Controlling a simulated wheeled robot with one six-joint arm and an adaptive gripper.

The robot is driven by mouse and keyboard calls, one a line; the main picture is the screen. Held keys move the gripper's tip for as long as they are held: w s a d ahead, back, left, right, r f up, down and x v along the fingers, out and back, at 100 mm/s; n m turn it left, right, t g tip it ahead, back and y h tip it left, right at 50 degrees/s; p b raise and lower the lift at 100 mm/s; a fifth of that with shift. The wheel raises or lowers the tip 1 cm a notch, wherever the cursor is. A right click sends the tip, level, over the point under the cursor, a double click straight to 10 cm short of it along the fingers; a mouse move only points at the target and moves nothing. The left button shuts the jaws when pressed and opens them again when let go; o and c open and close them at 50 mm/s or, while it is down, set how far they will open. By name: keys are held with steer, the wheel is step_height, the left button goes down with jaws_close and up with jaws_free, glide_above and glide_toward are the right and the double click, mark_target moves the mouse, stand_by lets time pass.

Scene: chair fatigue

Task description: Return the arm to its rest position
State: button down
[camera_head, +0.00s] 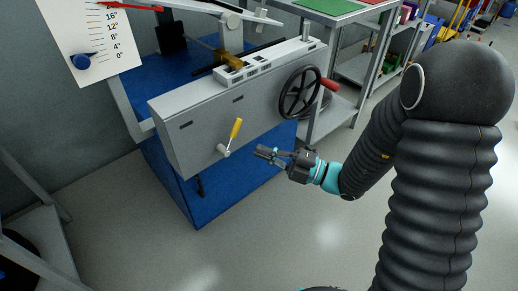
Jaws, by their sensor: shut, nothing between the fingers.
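My arm reaches in from the right of the head view, in black ribbed sleeving, bent at a high elbow. My gripper (268,153) is shut and empty at the end of the arm, past a teal wrist band. It points left, in front of the grey testing machine (190,142) on its blue base (215,187). The machine's lever with a yellow handle (236,128) is left of the fingertips, with a gap in the picture between them. The machine's black handwheel (300,92) with a red grip is above my gripper.
A dial sheet with a degree scale (95,38) and a red pointer is at the upper left. A grey workbench with a green top (330,6) and shelves stands behind the machine. A grey frame (35,225) is at the lower left. The floor (290,235) in front is clear.

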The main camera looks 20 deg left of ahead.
stand_by(0.5)
steer(key=s+d+f+n+g+h, duration=0.2)
steer(key=s+f+n+g+h, duration=0.55)
steer(key=n, duration=0.75)
steer(key=s+d+n+t+h, duration=0.1)
steer(key=s+d+n+h, duration=0.6)
steer(key=n, duration=0.7)
steer(key=w+d+r+n+t+h, duration=0.1)
steer(key=d+r+n+t+h, duration=0.15)
steer(key=d+n, duration=0.35)
steer(key=w+d+r+n+t+h, duration=0.15)
steer(key=d+r+n+t, duration=0.25)
steer(key=d, duration=0.5)
steer(key=s+d+r+t+h, duration=0.1)
steer(key=d+r+t, duration=0.4)
steer(key=r, duration=0.4)
steer(key=shift+s+d+r, duration=0.15)
steer(key=shift+s+r, duration=0.15)
steer(key=shift+s, duration=0.05)
